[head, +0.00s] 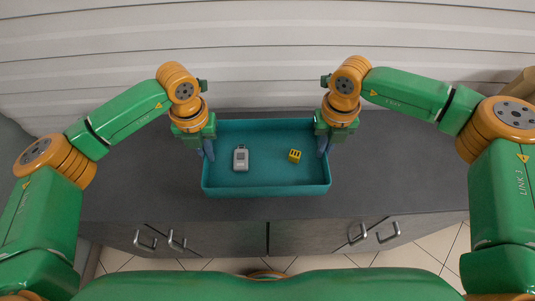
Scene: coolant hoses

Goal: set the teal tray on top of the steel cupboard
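The teal tray (265,190) is level in the middle of the head view, over the dark grey top of the steel cupboard (400,170). I cannot tell whether it rests on that top or is just above it. My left gripper (206,152) is at the tray's left wall and my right gripper (323,147) at its right wall. Both point down, with their fingers close together about the walls. The wrists partly hide the fingers. A grey device with a small screen (241,159) and a small yellow block (295,156) lie inside the tray, apart from each other.
The cupboard front has several bar handles (357,234) facing me. Its top is bare to the left and right of the tray. A pale slatted wall (265,60) stands behind. A brown object (522,84) shows at the far right edge. Tiled floor lies in front.

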